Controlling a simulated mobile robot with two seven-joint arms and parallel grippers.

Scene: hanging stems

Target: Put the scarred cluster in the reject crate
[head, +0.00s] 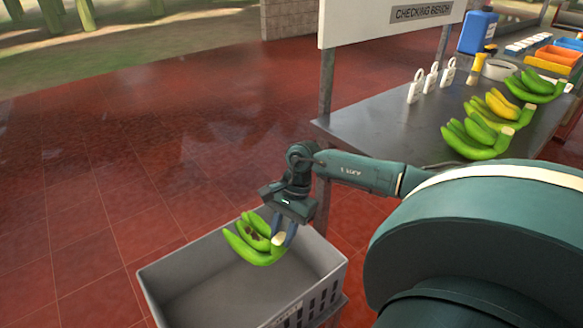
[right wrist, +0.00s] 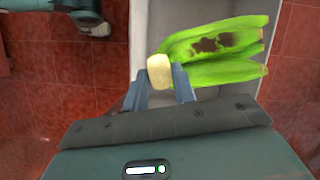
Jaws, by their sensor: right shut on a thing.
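The scarred cluster (head: 250,241) is a bunch of green bananas with dark brown marks on its skin. It also shows in the right wrist view (right wrist: 222,55), with the brown scar facing the camera. My right gripper (head: 284,232) is shut on its pale cut crown, and the fingers (right wrist: 162,85) sit on both sides of the crown. The cluster hangs over the grey reject crate (head: 160,265), near its back rim. The crate looks empty where its inside shows. My left gripper is out of view.
The checking bench (head: 385,125) stands at the right, holding several banana clusters (head: 478,135), white tags (head: 431,78), a blue jug (head: 478,32) and orange and blue trays (head: 558,56). A bench post (head: 322,190) rises close behind the crate. Red tiled floor (head: 90,170) lies open at left.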

